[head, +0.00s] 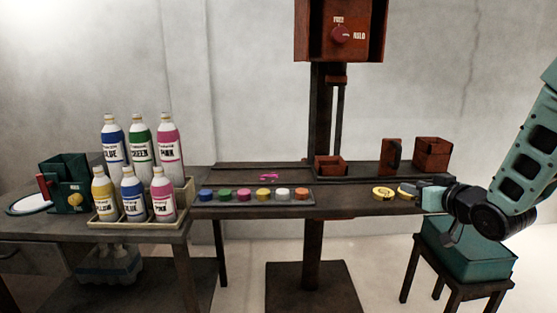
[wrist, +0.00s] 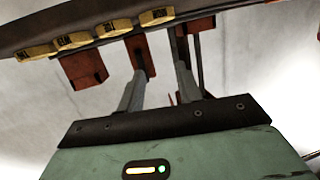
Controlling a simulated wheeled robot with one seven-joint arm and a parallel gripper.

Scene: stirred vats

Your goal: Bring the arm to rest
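My arm reaches in from the right edge in the head view. My gripper (head: 424,196) is at the right end of the dark bench (head: 345,208), close to the yellow discs (head: 383,193). In the wrist view my gripper (wrist: 160,76) has its two grey fingers apart, with nothing held between them. The bench edge and several yellow discs (wrist: 72,41) lie across the top of that view, beyond the fingertips. The fingertips are hard to make out in the head view.
Rust-red boxes (head: 432,153) stand behind my gripper. A post with a dial box (head: 340,30) rises mid-bench. Coloured pots (head: 243,194) and bottles (head: 133,195) stand left. Open air surrounds my forearm.

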